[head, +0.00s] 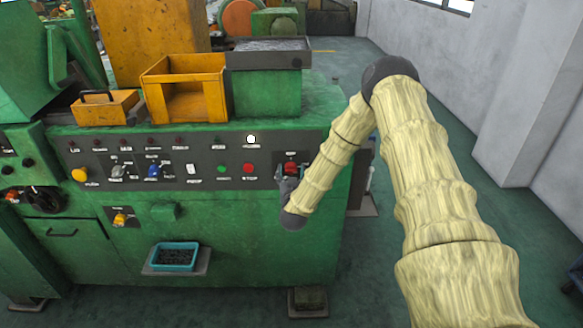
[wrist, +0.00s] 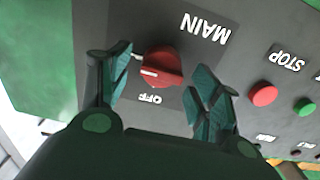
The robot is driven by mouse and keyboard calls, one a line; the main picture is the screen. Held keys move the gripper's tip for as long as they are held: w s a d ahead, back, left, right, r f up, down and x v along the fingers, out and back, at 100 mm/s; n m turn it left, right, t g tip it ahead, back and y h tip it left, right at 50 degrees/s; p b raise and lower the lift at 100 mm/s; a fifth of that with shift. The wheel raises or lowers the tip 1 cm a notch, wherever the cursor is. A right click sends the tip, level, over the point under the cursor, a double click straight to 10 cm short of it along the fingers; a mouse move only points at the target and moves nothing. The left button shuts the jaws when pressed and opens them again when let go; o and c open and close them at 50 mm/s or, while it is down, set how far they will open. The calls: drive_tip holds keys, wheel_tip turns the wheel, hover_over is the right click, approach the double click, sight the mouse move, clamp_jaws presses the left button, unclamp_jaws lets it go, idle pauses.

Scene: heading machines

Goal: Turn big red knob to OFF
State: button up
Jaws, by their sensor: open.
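The big red knob (wrist: 162,68) is on a dark panel plate between the words MAIN and OFF, which appear upside down in the wrist view. Its white mark points left in that view, not at the OFF label (wrist: 157,98). My gripper (wrist: 160,82) is open, with one green finger on each side of the knob; I cannot tell whether either finger touches it. In the head view, the knob (head: 291,168) shows at the right end of the green machine's control panel, and my gripper (head: 287,182) is in front of it, partly hidden by my arm.
Beside the knob are a red STOP button (wrist: 264,95) and a green button (wrist: 304,107). The panel (head: 205,160) carries several other switches and buttons to the left. A blue tray (head: 174,256) sits lower on the machine.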

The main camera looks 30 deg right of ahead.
drive_tip(key=shift+x, duration=0.85)
drive_tip(key=c, duration=1)
drive_tip(key=shift+c, duration=0.2)
